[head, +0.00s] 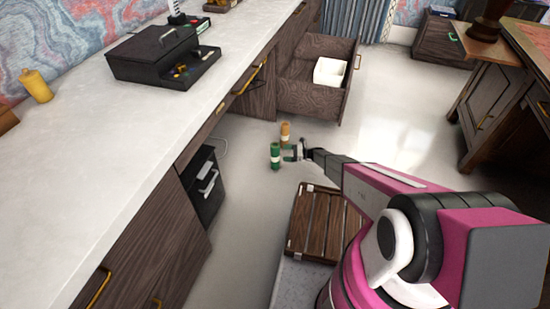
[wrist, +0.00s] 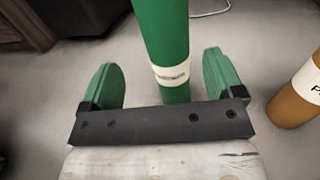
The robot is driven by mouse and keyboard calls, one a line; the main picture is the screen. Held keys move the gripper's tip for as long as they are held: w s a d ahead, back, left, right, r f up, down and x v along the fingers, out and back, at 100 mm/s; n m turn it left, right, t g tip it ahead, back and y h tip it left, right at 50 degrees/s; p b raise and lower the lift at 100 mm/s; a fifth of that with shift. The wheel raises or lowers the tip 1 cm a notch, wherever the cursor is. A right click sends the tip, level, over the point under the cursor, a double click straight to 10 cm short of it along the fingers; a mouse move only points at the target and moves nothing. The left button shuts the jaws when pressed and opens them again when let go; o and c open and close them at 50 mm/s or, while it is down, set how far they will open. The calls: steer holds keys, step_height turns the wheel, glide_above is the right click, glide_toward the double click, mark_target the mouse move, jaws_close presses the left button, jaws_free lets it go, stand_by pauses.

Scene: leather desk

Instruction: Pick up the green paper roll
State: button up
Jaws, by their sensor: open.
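The green paper roll (wrist: 162,35) stands upright on the floor, with a pale label band around it. In the head view the green roll (head: 275,153) is just left of my gripper (head: 292,153). In the wrist view my gripper (wrist: 165,88) is open, with one green finger on each side of the roll. The roll is between the fingers, and a gap shows on both sides. The roll's lower end is hidden behind the gripper's dark bar.
An orange-brown roll (wrist: 298,95) with a pale label stands close by on the right; it also shows in the head view (head: 285,131). A slatted wooden crate (head: 312,222) is nearer me. An open drawer (head: 308,98) holding a white box (head: 329,71) is behind. Floor to the right is clear.

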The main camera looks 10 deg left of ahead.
mark_target(275, 152)
steer(key=shift+s+a, duration=0.15)
steer(key=shift+a, duration=1.65)
steer(key=shift+s+a, duration=0.15)
steer(key=shift+a, duration=1.6)
steer(key=c, duration=1.1)
